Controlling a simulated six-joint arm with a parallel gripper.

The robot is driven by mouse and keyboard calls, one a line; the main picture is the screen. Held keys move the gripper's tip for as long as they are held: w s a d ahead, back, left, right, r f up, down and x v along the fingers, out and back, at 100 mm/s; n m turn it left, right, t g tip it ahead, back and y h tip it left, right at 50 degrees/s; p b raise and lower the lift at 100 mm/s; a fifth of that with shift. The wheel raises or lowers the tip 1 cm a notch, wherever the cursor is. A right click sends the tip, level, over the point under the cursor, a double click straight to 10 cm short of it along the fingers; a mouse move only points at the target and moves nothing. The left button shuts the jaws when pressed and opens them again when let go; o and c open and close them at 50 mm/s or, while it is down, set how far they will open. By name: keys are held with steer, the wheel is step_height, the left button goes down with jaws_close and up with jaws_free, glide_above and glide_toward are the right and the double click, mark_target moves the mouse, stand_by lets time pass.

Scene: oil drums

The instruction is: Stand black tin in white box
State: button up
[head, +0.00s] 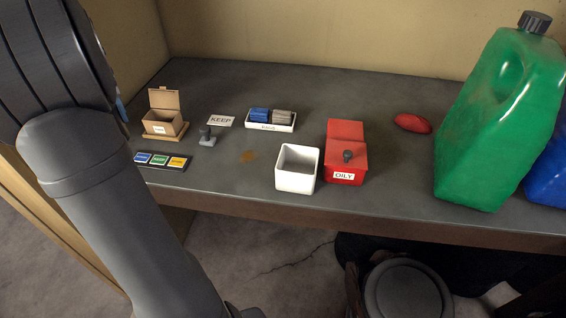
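The white box (283,183) stands open-topped near the front edge of the bench, left of a red box. Its inside looks empty from here, though its floor is only partly seen. I cannot clearly pick out a black tin. A small dark knob-topped piece on a pale grey base (208,142) stands left of the white box; I cannot tell what it is. My arm fills the left side of the view and hides the bench's left end. My gripper is not in view.
The red box (345,176), labelled OILY, touches or nearly touches the white box. A labelled white tray (270,128) holds blue and grey bundles. A cardboard box (163,124), colour-labelled strip (161,161), KEEP card (220,121), red cloth (412,123) and green jerrycan (490,130) stand around.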

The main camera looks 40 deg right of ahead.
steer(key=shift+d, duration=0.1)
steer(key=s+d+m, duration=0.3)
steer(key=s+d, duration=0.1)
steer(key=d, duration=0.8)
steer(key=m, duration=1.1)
glide_toward(299, 147)
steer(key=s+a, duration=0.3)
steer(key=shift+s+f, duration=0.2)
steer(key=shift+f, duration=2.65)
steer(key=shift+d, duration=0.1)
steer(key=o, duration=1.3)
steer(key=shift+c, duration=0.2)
